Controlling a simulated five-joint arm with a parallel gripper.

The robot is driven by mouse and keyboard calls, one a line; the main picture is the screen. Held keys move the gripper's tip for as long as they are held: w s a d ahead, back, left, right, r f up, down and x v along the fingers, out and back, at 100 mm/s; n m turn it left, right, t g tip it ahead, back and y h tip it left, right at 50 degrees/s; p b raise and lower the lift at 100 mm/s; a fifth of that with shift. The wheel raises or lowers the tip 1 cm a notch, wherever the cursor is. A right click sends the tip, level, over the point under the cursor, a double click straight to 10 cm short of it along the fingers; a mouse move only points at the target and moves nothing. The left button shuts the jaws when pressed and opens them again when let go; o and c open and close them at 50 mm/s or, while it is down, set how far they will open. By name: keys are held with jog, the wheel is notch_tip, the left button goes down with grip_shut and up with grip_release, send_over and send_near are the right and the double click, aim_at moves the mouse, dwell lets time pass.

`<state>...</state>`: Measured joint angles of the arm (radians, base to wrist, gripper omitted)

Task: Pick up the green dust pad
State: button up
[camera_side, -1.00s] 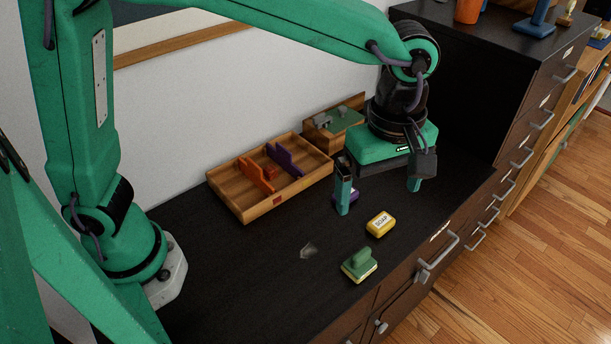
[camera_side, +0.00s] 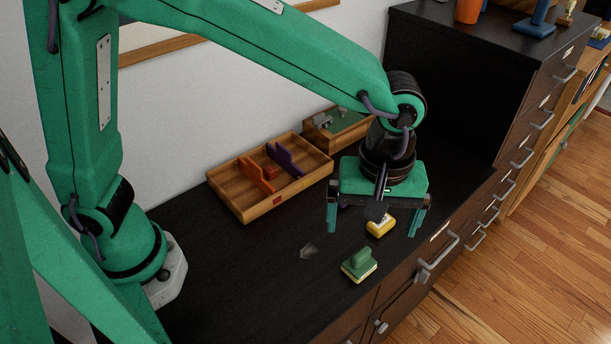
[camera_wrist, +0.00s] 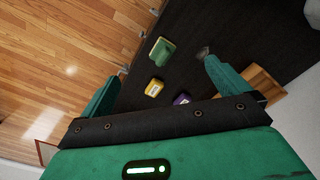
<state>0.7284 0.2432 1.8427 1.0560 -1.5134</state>
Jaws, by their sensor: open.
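The green dust pad (camera_side: 359,265) lies on the dark desk top near its front edge, with its handle up and a pale layer underneath. It also shows in the wrist view (camera_wrist: 161,51), beyond my fingertips and between their lines. My gripper (camera_side: 372,228) is open and empty, with its fingers spread wide above the desk. It is behind and a little right of the green pad in the side view, over the yellow soap (camera_side: 380,224). Both fingers also show in the wrist view, where the gripper (camera_wrist: 160,75) frames the desk items.
A wooden tray (camera_side: 247,215) holds an orange and a purple item at the back. A small wooden box (camera_side: 325,141) stands behind it. A purple object (camera_wrist: 181,99) sits near the soap. A pale smudge (camera_side: 308,251) lies left of the pad. Drawer handles line the desk front.

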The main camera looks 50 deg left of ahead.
jog(key=c, duration=0.6)
jog(key=shift+f, duration=0.1)
jog(key=shift+c, duration=0.2)
jog(key=m, duration=0.9)
send_over(364, 251)
notch_tip(364, 251, down, 8)
jog(key=shift+f, duration=0.1)
jog(key=shift+f, duration=0.1)
jog(key=shift+f, duration=3.75)
jog(key=shift+c, duration=0.4)
